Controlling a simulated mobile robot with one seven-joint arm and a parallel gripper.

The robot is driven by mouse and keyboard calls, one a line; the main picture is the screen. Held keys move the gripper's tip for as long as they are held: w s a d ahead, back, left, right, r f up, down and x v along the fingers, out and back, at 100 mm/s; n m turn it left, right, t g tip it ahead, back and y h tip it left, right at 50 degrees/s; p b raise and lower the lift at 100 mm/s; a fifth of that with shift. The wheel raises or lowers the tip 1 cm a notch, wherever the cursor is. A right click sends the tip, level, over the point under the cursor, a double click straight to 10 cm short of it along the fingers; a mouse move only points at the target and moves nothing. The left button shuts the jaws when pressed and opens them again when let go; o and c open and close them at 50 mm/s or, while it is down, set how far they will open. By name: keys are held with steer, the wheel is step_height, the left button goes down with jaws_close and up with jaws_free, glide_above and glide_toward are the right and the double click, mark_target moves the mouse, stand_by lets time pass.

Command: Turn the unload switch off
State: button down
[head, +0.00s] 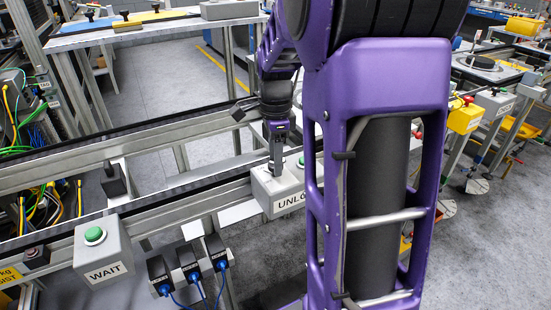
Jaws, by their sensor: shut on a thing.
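The unload switch box (267,194) is a light grey box on the conveyor rail near the picture's middle. Its front label reads "UNLO", and the rest is hidden behind my purple body. My gripper (276,172) points down onto the top of this box, with its fingers shut on the switch there. The switch itself is mostly hidden by the fingers, so I cannot tell which way it is turned.
A grey WAIT box (105,262) with a green button (95,235) is on the rail at lower left. Several black sensors with blue cables hang below the rail. A yellow box (464,119) stands at right. Floor between the far rail and back table (150,38) is clear.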

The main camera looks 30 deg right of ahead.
steer(key=shift+r, duration=0.1)
steer(key=n+p, duration=0.2)
steer(key=n, duration=0.3)
steer(key=shift+n+p, duration=0.3)
steer(key=shift+n, duration=0.1)
steer(key=n+p, duration=0.1)
steer(key=n, duration=0.4)
steer(key=shift+n+p, duration=0.3)
steer(key=shift+n, duration=0.4)
steer(key=shift+c, duration=1.8)
jaws_free()
step_height(320, 180, up, 17)
steer(key=p, duration=0.2)
steer(key=shift+r+p, duration=0.2)
steer(key=shift+p, duration=0.1)
